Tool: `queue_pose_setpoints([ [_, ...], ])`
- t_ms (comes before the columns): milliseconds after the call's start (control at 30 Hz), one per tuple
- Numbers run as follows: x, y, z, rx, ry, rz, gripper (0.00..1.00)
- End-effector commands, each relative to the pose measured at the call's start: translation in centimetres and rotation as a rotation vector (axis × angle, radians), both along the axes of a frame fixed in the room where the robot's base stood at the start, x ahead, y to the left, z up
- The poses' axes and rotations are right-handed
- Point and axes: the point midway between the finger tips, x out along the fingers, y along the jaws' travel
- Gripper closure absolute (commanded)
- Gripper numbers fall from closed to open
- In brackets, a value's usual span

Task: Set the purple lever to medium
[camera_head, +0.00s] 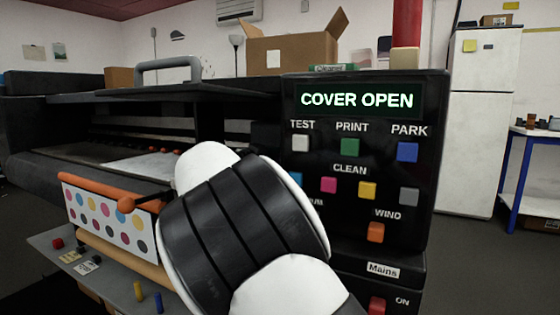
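No purple lever shows in the head view; my arm hides part of the machine, so it may be behind it. The printer's control panel (294,225) has a lit display (357,100) reading COVER OPEN, with a raised dark cover (180,93) to its left. My white and black arm fills the lower middle. My gripper does not show, so its state and what it touches are hidden.
A roll (128,247) with coloured dots hangs at the left above a grey shelf (122,288) holding small coloured items. An open cardboard box (290,55) stands on top. A white fridge (480,150) and a blue-legged table (517,185) stand right. Floor between panel and table looks clear.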

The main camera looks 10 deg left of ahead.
Motion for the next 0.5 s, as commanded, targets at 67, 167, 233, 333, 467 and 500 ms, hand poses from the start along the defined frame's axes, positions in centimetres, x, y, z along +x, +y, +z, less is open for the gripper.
queue_pose_setpoints([
  [67, 0.0, 0.0, 0.0, 0.000, 0.000, 0.000, 0.54],
  [167, 0.0, 0.0, 0.0, 0.000, 0.000, 0.001, 0.54],
  [233, -0.3, 0.2, 0.1, 0.000, 0.000, 0.001, 0.54],
  [333, -1.1, 0.7, 0.2, 0.000, 0.000, 0.003, 0.54],
  [467, -3.1, 1.9, 0.4, 0.001, -0.001, 0.004, 0.54],
  [500, -3.8, 2.3, 0.5, 0.002, 0.000, 0.004, 0.54],
])
